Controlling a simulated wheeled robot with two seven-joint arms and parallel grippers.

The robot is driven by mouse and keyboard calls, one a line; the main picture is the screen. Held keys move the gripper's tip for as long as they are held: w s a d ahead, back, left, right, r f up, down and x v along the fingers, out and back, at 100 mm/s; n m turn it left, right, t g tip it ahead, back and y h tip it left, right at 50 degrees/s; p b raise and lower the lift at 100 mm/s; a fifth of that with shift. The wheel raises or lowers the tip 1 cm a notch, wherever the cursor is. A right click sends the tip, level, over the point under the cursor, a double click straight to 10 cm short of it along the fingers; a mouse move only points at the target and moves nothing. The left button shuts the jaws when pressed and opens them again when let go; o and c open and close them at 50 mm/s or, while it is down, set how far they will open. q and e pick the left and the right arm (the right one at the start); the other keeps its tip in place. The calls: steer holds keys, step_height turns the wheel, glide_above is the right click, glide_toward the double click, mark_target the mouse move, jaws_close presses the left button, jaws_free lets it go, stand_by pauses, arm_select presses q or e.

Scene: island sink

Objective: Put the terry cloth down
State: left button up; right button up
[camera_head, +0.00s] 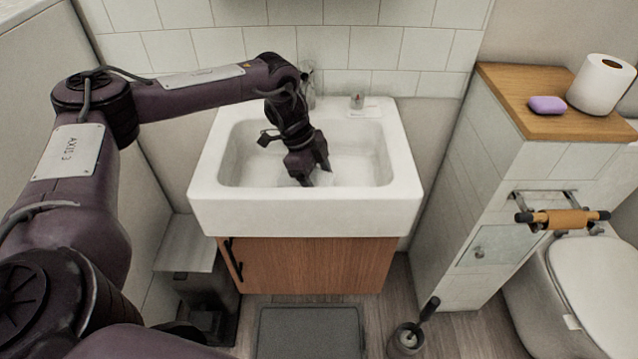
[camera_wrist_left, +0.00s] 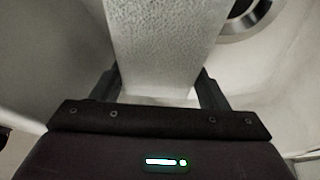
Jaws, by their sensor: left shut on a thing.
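My left gripper (camera_head: 309,178) reaches down into the white sink basin (camera_head: 250,213) in the head view. In the left wrist view my left gripper (camera_wrist_left: 160,90) is shut on the pale, rough-textured terry cloth (camera_wrist_left: 162,45), which sits between its two fingers and extends away from them. The cloth is over the white basin surface, near the round drain (camera_wrist_left: 245,18). In the head view the cloth is mostly hidden by the gripper and blends with the white basin. I cannot tell whether it touches the basin floor. My right gripper is not in view.
A faucet (camera_head: 308,85) stands behind the basin, close to my left wrist. A small item (camera_head: 357,101) is on the sink's back rim. A wooden-topped ledge (camera_head: 505,90) at right holds purple soap (camera_head: 547,105) and a paper roll (camera_head: 601,84). The basin's right side is free.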

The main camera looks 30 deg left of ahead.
arm_select(q)
steer(key=shift+f, duration=0.7)
steer(key=o, duration=1)
steer(key=shift+f, duration=0.1)
steer(key=shift+c, duration=0.2)
